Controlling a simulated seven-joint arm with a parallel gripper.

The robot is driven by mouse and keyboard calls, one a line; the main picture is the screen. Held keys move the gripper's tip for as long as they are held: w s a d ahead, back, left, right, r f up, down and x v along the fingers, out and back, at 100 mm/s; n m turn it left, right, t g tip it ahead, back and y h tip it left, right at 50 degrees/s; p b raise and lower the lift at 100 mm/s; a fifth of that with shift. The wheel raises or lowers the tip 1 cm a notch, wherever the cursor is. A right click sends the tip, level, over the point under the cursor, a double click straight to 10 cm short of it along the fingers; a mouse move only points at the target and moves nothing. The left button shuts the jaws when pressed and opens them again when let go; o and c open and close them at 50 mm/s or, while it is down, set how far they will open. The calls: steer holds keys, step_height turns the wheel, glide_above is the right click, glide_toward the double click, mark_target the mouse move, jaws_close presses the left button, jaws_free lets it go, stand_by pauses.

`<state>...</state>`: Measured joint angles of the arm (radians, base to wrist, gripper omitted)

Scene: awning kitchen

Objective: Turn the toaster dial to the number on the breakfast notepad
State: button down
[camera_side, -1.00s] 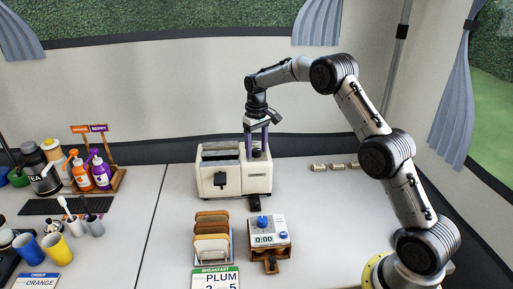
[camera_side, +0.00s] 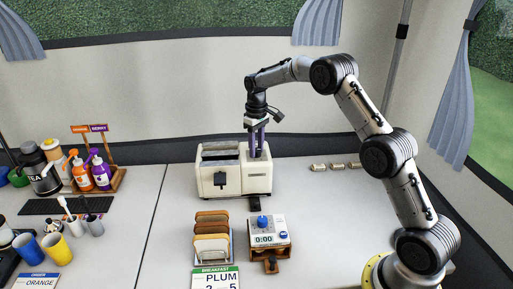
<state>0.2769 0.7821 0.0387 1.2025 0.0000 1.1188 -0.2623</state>
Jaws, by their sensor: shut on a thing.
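The cream toaster (camera_side: 213,185) stands near the back of the white table, with a dark lever on its front. My gripper (camera_side: 257,154) points down over the top right end of the toaster. Its purple fingers are shut on the dark toaster dial there, which is mostly hidden between the fingertips. Any marks around the dial are too small to read. The breakfast notepad (camera_side: 215,279) stands at the front edge of the picture.
A rack of bread slices (camera_side: 212,237) and a timer (camera_side: 268,230) showing 0:00 stand in front of the toaster. Several small blocks (camera_side: 336,165) lie to its right. Bottles (camera_side: 101,172) and cups (camera_side: 55,248) stand at left.

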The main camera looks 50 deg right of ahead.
mark_target(257, 149)
steer(key=n, duration=0.4)
steer(key=shift+n, duration=2.1)
steer(key=shift+r, duration=0.1)
steer(key=c, duration=0.5)
jaws_free()
step_height(257, 149, up, 14)
